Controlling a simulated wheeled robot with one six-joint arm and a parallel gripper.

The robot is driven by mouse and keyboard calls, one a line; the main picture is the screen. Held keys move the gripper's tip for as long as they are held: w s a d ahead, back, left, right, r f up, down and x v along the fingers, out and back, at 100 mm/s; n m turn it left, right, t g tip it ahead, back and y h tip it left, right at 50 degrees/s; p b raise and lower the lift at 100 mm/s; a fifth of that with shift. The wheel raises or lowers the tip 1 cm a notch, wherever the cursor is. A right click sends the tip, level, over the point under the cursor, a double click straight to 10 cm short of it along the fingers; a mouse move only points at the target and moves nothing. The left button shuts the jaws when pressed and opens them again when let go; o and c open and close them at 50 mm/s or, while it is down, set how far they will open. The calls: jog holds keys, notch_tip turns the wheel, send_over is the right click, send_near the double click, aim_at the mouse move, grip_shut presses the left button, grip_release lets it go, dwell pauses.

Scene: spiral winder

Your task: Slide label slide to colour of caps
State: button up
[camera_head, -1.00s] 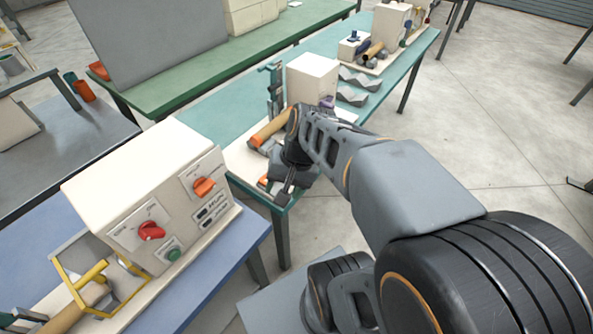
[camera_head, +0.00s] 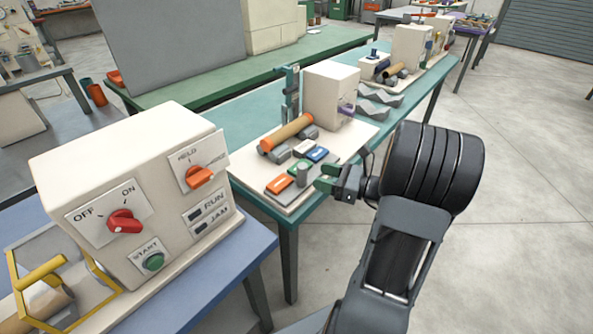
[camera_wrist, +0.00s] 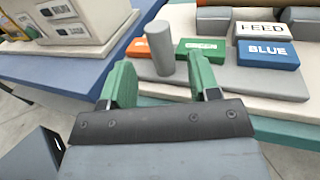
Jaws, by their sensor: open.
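On a cream board at the table's front edge, a row of label blocks shows: an orange one (camera_head: 279,184), a green one (camera_wrist: 198,48) and a blue one reading BLUE (camera_wrist: 268,53). They lie along a grey slide strip (camera_wrist: 262,84). A grey upright peg (camera_wrist: 160,48) stands in front of the orange and green blocks. It also shows in the head view (camera_head: 302,174). My gripper (camera_head: 327,178) is open and empty, just right of the peg. In the wrist view, the peg appears between the green fingers (camera_wrist: 163,80), beyond their tips. A tube (camera_head: 286,132) with orange ends lies behind.
A cream control box (camera_head: 130,190) with a red OFF/ON knob, an orange knob and a green START button stands on the blue table at left. A FEED block (camera_wrist: 262,31) sits behind the blue label. Open floor lies right of the table.

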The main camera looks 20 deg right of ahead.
send_over(296, 182)
jog(key=shift+s, duration=0.1)
dwell(0.3)
jog(key=shift+c, duration=0.4)
grip_shut()
